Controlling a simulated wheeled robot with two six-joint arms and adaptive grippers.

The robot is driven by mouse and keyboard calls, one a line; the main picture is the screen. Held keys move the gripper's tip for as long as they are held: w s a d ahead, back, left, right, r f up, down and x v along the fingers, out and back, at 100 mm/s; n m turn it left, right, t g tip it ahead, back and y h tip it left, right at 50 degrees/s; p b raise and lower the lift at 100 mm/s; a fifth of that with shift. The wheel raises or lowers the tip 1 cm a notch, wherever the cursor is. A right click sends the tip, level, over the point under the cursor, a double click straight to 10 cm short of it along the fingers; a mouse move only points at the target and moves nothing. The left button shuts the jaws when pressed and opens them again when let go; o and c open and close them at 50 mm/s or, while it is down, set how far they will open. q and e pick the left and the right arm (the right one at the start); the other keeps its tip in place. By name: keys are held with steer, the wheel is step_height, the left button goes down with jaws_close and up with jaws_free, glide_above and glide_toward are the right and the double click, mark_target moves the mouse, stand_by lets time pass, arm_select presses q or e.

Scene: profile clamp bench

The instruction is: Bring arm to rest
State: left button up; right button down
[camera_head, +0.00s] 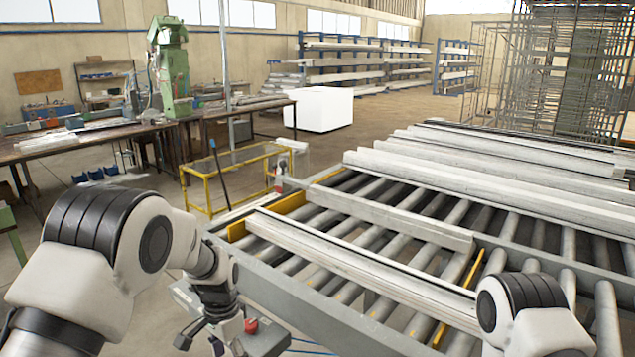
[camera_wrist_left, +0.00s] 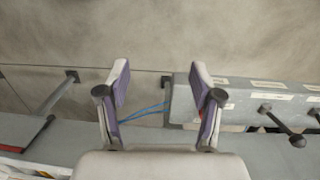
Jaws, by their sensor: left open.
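My left arm comes in from the left in the head view, bent at a large white-and-black joint. My left gripper (camera_head: 200,341) hangs low at the bottom edge, beside the near side of the roller bench (camera_head: 240,264). In the left wrist view the left gripper (camera_wrist_left: 160,88) has its two fingers well apart, with nothing between them. A grey control box (camera_wrist_left: 245,103) with labels and black levers lies behind and right of the fingers. A link of my right arm shows at the lower right of the head view; its gripper is out of frame.
A pale profile (camera_head: 360,266) lies on the rollers near yellow strips (camera_head: 290,203). More long profiles (camera_head: 490,185) lie farther back. A red knob (camera_head: 251,326) stands close to my left gripper. A yellow frame cart (camera_head: 225,163) stands beyond; floor is open at left.

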arm_select(q)
steer(key=s+a+f+n+b, duration=0.1)
steer(key=s+a+f+n, duration=0.1)
steer(key=s+f, duration=0.6)
steer(key=s+a+f+n+b, duration=0.2)
steer(key=s+f, duration=0.6)
steer(key=s, duration=0.6)
steer(key=s+a+f+n+t+b, duration=0.1)
steer(key=s+a+f+n, duration=0.2)
steer(key=s+f, duration=0.5)
steer(key=s+n, duration=0.1)
steer(key=s, duration=0.2)
steer(key=shift+b, duration=0.4)
arm_select(e)
steer(key=f, duration=0.5)
steer(key=shift+w+f, duration=0.2)
steer(key=shift+w, duration=0.15)
steer(key=shift+s, duration=0.1)
